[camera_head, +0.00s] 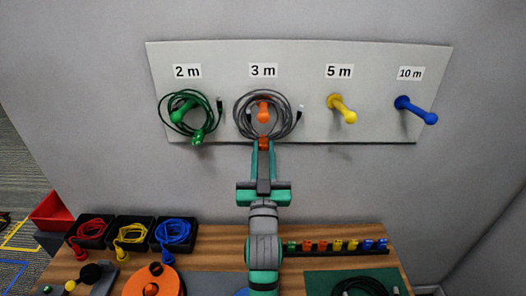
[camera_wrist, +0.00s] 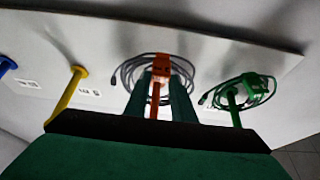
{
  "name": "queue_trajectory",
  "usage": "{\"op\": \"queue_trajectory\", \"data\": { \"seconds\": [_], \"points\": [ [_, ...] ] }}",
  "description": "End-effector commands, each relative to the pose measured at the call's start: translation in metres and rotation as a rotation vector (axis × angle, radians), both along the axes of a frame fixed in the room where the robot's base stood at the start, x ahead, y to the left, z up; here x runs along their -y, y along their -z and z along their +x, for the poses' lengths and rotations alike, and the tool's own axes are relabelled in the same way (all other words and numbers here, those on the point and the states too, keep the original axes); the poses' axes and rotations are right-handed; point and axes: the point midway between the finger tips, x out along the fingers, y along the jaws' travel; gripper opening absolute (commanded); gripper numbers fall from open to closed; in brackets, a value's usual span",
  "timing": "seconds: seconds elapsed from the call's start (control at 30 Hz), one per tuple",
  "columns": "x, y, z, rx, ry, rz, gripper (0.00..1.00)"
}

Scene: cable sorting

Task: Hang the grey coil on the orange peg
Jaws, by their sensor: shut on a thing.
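The grey coil (camera_head: 287,118) is at the board under the "3 m" label, and its loop surrounds the orange peg (camera_head: 263,110) in the head view. My gripper (camera_head: 263,146) reaches up from below and is shut on the orange piece at the coil's bottom. In the wrist view the grey coil (camera_wrist: 127,75) shows behind my gripper's fingers (camera_wrist: 160,92), with the orange peg (camera_wrist: 153,105) between them. The fingers hide part of the coil. I cannot tell whether the coil's weight rests on the peg.
A green coil (camera_head: 165,112) hangs on the green peg at left. The yellow peg (camera_head: 342,108) and blue peg (camera_head: 416,110) are bare. Below, the wooden table (camera_head: 215,240) bears black bins with red, yellow and blue cables, a rack of coloured connectors and a green mat (camera_head: 318,283).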

Motion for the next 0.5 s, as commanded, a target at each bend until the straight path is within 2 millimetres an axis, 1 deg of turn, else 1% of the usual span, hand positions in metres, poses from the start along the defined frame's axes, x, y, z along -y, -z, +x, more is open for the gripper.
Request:
{"op": "queue_trajectory", "data": {
  "seconds": [0.03,0.27,0.3,0.37,0.5],
  "points": [
    [-0.0002,0.0026,0.0008,-0.006,0.0,0.0,0.0],
    [-0.0019,0.0036,0.0011,-0.008,-0.002,0.0,0.0],
    [-0.002,0.0038,0.0011,-0.009,-0.002,0.0,0.3],
    [-0.0021,0.0035,0.001,-0.008,-0.003,0.0,0.44],
    [-0.0018,0.0027,0.0008,-0.006,-0.002,0.0,0.45]
  ]
}}
